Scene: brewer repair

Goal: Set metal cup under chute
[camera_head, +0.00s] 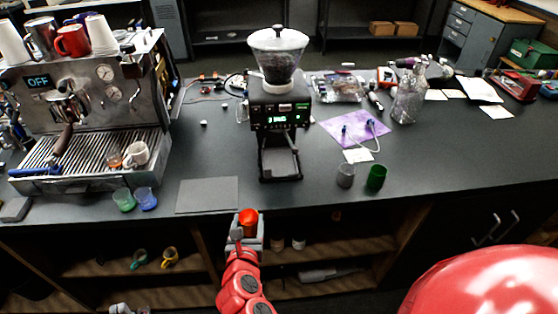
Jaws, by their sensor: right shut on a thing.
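My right gripper (247,232) is at the front edge of the counter, below the grinder. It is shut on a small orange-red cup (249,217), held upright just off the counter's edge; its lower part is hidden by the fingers. The grinder (279,112) stands mid-counter with a clear hopper of beans. Its chute is above a base (280,168) on which I make out no cup. A grey cup (345,175) stands right of the grinder; I cannot tell if it is metal. My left gripper (120,308) barely shows at the bottom edge, its jaws unclear.
A green cup (376,177) stands beside the grey one. A grey mat (207,195) lies left of the grinder. The espresso machine (90,110) is at far left, with glasses in front. A purple sheet (356,131) and glass jar (408,100) are at right.

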